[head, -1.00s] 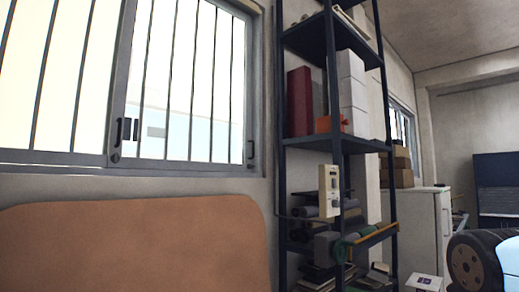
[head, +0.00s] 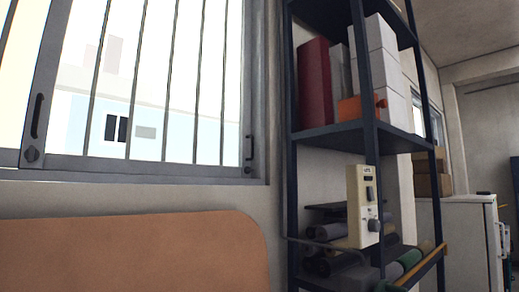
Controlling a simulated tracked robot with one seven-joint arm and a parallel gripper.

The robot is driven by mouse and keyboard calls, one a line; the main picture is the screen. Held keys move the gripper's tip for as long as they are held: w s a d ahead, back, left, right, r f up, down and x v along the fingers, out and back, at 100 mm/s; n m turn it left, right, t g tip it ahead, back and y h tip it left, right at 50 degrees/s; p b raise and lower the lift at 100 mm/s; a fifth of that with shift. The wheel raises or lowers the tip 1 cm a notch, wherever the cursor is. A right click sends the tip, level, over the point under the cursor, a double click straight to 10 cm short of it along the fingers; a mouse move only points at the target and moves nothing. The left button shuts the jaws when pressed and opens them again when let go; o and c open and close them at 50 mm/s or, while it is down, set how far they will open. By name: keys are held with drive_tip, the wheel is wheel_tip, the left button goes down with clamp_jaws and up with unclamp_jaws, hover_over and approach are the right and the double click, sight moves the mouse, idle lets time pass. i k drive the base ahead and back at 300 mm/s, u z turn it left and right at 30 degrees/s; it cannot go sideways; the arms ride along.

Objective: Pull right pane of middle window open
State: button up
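A barred sliding window fills the upper left of the head view. Its right pane (head: 150,130) has a grey frame and looks shut, its right edge against the window frame (head: 262,120). A dark handle (head: 37,116) with a round knob below it sits on the upright at the pane's left side. A smaller dark latch (head: 249,150) is on the pane's right edge. I cannot tell from this view alone which window of the row this is. My gripper is not in view.
A brown rounded board (head: 130,255) stands below the window. A dark metal shelf rack (head: 370,90) stands just right of it, holding a red binder (head: 314,85), white boxes (head: 380,60) and rolls. A white cabinet (head: 465,240) is farther right.

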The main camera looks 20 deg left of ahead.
sight(53, 161)
drive_tip(key=u, duration=0.35)
drive_tip(key=i, duration=1.1)
drive_tip(key=u, duration=0.8)
drive_tip(key=i, duration=0.35)
drive_tip(key=u, duration=0.25)
drive_tip(key=k, duration=0.85)
drive_tip(key=u, duration=0.2)
drive_tip(key=i, duration=0.85)
drive_tip(key=z, duration=0.1)
